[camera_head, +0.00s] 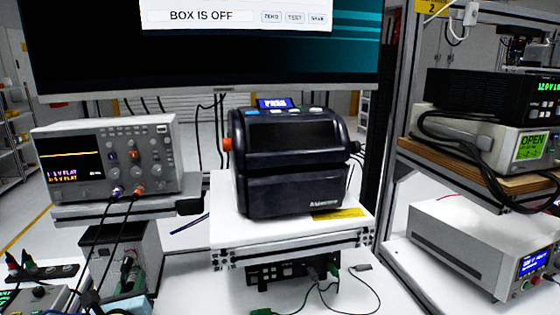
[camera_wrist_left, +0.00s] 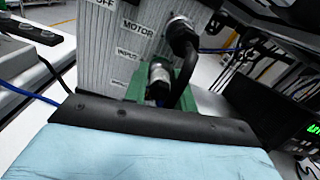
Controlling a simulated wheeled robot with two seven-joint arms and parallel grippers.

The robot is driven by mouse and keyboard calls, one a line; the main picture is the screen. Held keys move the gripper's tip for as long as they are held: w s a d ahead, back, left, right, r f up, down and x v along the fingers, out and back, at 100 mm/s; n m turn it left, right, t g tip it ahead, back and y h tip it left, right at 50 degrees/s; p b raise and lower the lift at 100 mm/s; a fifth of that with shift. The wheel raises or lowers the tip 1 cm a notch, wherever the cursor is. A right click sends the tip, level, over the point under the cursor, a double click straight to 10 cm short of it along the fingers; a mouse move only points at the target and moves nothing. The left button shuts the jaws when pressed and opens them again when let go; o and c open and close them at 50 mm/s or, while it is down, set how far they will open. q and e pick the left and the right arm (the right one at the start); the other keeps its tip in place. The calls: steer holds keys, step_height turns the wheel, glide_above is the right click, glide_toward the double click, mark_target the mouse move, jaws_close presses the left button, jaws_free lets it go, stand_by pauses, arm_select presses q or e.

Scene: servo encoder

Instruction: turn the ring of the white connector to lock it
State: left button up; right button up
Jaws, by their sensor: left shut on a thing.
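The white connector (camera_wrist_left: 158,84) shows as a pale, grey-white round body low on the grey box (camera_wrist_left: 135,38), near the input labels. Green fingers of my left gripper (camera_wrist_left: 160,78) stand on both sides of it and are shut on it. Whether they sit on the ring or the body behind it is too small to tell. In the head view my left gripper (camera_head: 128,279) is at the lower left, in front of the grey box (camera_head: 100,250). The connector's lower part is hidden. My right gripper is not in view.
A black plug and cable (camera_wrist_left: 183,40) hang from the box close beside the connector. An oscilloscope (camera_head: 105,160) stands on a shelf above the box, with leads running down. A black printer-like machine (camera_head: 290,165) stands at the centre. Power supplies (camera_head: 485,245) fill the right shelves.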

arm_select(q)
steer(key=shift+m+p, duration=0.4)
steer(key=shift+m, duration=0.6)
steer(key=shift+m+p, duration=0.5)
steer(key=shift+m, duration=0.6)
steer(key=o, duration=0.5)
steer(key=shift+p+v, duration=0.55)
steer(key=shift+v, duration=3.95)
